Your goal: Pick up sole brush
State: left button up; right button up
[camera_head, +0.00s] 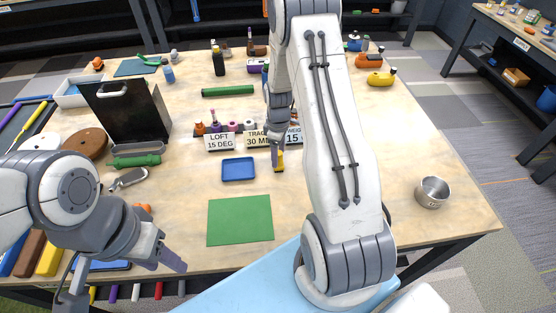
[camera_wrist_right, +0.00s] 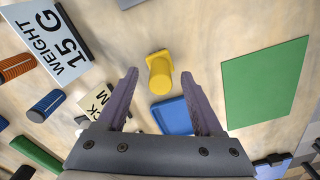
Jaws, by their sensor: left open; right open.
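A small yellow object with a rounded block and a wider end (camera_wrist_right: 160,75) lies on the table; I cannot make out bristles, so I cannot be sure it is the sole brush. It also shows in the head view (camera_head: 279,164), just under my right gripper (camera_head: 277,150). In the right wrist view the fingers of that gripper are spread, with the yellow object ahead between their tips; contact is not seen. My left gripper (camera_head: 168,256) is open and empty at the table's front left, away from the yellow object.
A blue tray (camera_head: 238,169) and a green mat (camera_head: 240,220) lie left of the yellow object. Label signs (camera_head: 220,142) stand behind it, including a weight sign (camera_wrist_right: 58,47). A metal bowl (camera_head: 433,191) stands at the right. The table between mat and bowl is partly hidden by my right arm.

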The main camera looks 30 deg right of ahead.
jog(key=shift+f, duration=1.05)
grip_shut()
jog(key=shift+r, duration=0.15)
